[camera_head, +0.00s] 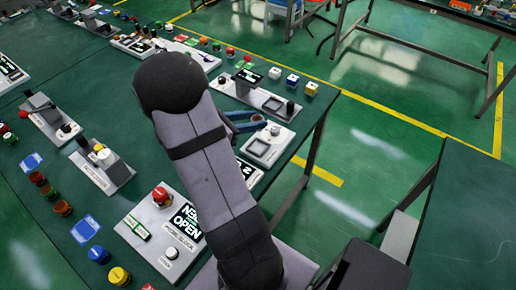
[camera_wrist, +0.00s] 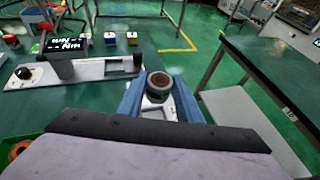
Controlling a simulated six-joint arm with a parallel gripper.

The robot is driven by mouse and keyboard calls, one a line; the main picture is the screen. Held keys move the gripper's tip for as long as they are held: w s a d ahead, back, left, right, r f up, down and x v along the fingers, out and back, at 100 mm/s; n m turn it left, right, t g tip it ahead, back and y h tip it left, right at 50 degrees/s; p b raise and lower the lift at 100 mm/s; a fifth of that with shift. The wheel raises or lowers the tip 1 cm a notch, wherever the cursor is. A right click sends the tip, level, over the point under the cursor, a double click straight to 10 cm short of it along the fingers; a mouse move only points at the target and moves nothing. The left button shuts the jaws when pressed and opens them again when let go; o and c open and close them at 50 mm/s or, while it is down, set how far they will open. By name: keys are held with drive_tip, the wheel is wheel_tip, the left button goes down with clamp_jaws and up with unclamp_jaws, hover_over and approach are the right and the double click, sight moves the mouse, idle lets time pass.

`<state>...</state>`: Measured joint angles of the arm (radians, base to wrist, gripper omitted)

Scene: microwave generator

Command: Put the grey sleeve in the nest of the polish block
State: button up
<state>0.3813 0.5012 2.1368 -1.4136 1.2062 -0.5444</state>
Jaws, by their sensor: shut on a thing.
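My gripper (camera_wrist: 158,98) has two blue fingers that sit either side of a round grey piece with a reddish centre, which appears to be the grey sleeve (camera_wrist: 158,82). In the head view my gripper (camera_head: 244,122) is at the right edge of the green table, mostly hidden by my arm. A pale block (camera_head: 266,148) with a dark square and a knob is just below the fingers. I cannot read which station is the polish block. One grey station (camera_head: 165,235) at the front has a red button and a screen reading "NEST OPEN"; its name is only partly legible.
A long grey station with a dark clamp (camera_head: 262,98) stands behind my gripper, with small coloured cubes (camera_head: 292,80) beyond. Other stations (camera_head: 100,165) and coloured caps (camera_head: 62,207) stand at left. The table's right edge is close to my gripper.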

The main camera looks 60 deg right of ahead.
sight(254, 151)
drive_tip(key=shift+s, duration=0.3)
drive_tip(key=shift+f+p, duration=0.35)
drive_tip(key=shift+f, duration=4.6)
drive_tip(key=shift+f, duration=0.1)
drive_tip(key=shift+f, duration=0.1)
drive_tip(key=o, duration=1.1)
drive_tip(key=shift+w+a+r, duration=0.1)
drive_tip(key=shift+r, duration=0.15)
drive_tip(key=b+v, duration=0.2)
drive_tip(key=v, duration=1)
